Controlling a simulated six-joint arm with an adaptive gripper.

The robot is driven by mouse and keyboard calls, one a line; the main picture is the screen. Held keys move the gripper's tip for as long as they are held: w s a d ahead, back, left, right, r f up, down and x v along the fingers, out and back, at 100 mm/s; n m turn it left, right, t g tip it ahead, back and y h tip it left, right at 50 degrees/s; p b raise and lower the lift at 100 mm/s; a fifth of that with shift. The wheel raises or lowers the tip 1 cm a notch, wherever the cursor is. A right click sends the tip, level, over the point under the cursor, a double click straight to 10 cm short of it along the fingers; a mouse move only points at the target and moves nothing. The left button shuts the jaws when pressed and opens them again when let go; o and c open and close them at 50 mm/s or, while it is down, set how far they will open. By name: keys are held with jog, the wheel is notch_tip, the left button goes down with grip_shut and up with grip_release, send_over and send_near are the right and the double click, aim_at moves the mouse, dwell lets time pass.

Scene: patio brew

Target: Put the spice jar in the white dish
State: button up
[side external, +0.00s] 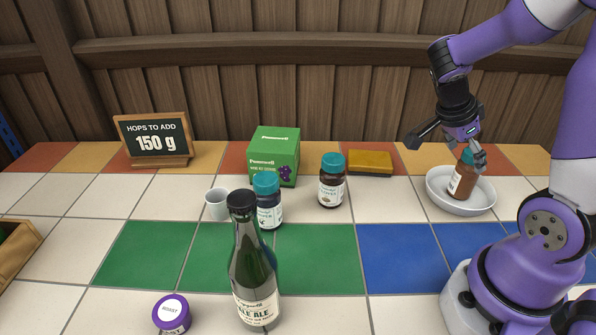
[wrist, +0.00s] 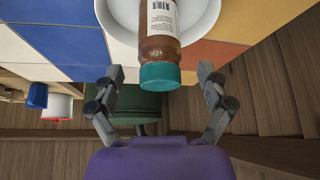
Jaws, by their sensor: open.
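The spice jar (side external: 462,183), with red-brown contents, a white label and a teal cap, stands slightly tilted inside the white dish (side external: 442,202) at the right. In the wrist view the jar (wrist: 160,50) points its cap toward my gripper, and part of the dish (wrist: 207,14) shows behind it. My gripper (side external: 446,150) is open just above the dish. In the wrist view its fingers (wrist: 160,73) are spread on either side of the cap, with gaps showing on both sides. One finger partly hides the cap in the side view.
Two other teal-capped jars (side external: 332,188) (side external: 268,210), a green box (side external: 274,152), a white cup (side external: 217,204), a yellow sponge (side external: 370,163) and a tall bottle (side external: 253,270) stand left of the dish. A purple-lidded jar (side external: 172,312) is at the front. The blue tiles (side external: 398,262) are clear.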

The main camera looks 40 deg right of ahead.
jog(key=v, duration=0.6)
jog(key=w+a+r+n+t+y, duration=0.1)
jog(key=a+n+t, duration=0.3)
jog(key=a+n, duration=0.5)
jog(key=w+a+r+n+t+y, duration=0.1)
jog(key=a+n+t+y, duration=0.3)
jog(key=a+n, duration=0.5)
jog(key=r+n, duration=0.1)
jog(key=n, duration=0.5)
jog(key=shift+w+a+r+t, duration=0.15)
jog(key=shift+w+a+t, duration=0.15)
